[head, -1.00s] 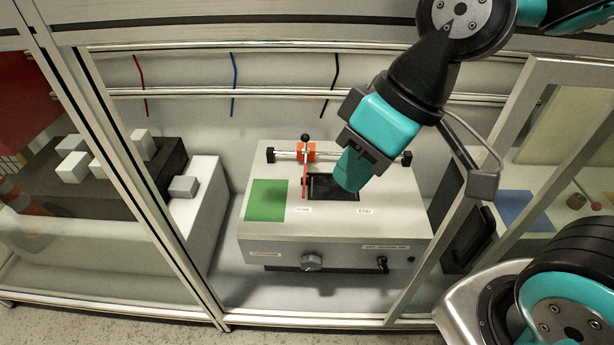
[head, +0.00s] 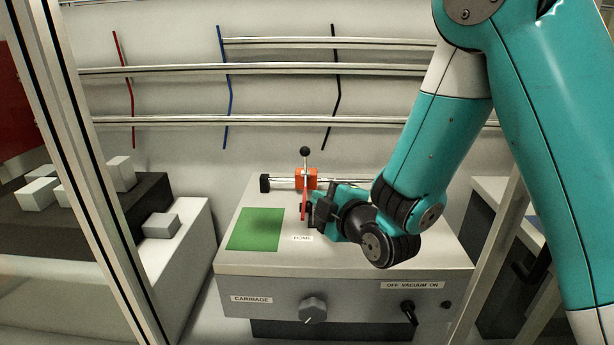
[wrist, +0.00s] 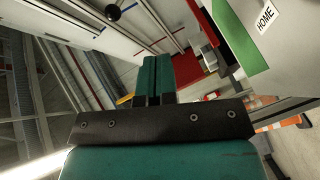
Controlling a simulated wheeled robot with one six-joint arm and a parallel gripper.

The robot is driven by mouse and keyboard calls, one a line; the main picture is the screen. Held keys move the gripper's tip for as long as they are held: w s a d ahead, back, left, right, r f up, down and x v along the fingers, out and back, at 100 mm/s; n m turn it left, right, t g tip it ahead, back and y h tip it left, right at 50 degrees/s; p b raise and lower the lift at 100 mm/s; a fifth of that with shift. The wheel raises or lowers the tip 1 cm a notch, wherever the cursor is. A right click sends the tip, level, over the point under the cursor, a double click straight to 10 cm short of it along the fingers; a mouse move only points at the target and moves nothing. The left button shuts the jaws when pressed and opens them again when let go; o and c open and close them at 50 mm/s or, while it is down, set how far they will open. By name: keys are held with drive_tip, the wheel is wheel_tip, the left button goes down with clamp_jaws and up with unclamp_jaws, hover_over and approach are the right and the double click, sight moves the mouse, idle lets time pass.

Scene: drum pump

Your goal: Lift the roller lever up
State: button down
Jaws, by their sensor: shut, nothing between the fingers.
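The roller lever has a black ball knob (head: 304,151) on a thin upright rod above an orange block (head: 306,179) on a rail. A red strip (head: 304,203) hangs below the block. My gripper (head: 314,208) is low over the machine top, just right of the red strip and below the knob; whether it touches the strip I cannot tell. In the wrist view the fingers (wrist: 157,78) are together and empty, and the knob (wrist: 113,12) shows beyond them to the upper left. My gripper and wrist hide the middle of the machine top.
The machine (head: 270,285) has a green pad (head: 256,229), a carriage dial (head: 312,309) and a vacuum switch (head: 409,311). Grey blocks (head: 160,225) lie at left. A frame post (head: 95,185) stands at front left. Rails and coloured cables line the back wall.

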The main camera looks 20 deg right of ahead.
sight(305, 161)
drive_tip(key=shift+w+d+f+n+t, duration=0.1)
drive_tip(key=shift+d+f+n+t, duration=0.1)
drive_tip(key=shift+f+n+t, duration=0.3)
drive_tip(key=shift+d+f+n+t, duration=0.2)
drive_tip(key=shift+f+n+t, duration=0.1)
drive_tip(key=shift+n, duration=0.3)
drive_tip(key=shift+d+f+n+t+y+b, duration=0.15)
drive_tip(key=shift+n+t+y+b, duration=0.4)
drive_tip(key=shift+n, duration=0.35)
drive_tip(key=shift+s+n+t, duration=0.4)
drive_tip(key=shift+n+t, duration=0.15)
drive_tip(key=shift+n, duration=0.25)
drive_tip(key=shift+s+n+t+y, duration=0.4)
drive_tip(key=shift+n+y, duration=0.15)
drive_tip(key=shift+n, duration=0.35)
drive_tip(key=shift+w, duration=0.15)
drive_tip(key=w+r+p, duration=0.2)
drive_tip(key=w+r, duration=0.2)
drive_tip(key=w, duration=0.8)
drive_tip(key=shift+a+r, duration=0.25)
drive_tip(key=shift+a, duration=0.05)
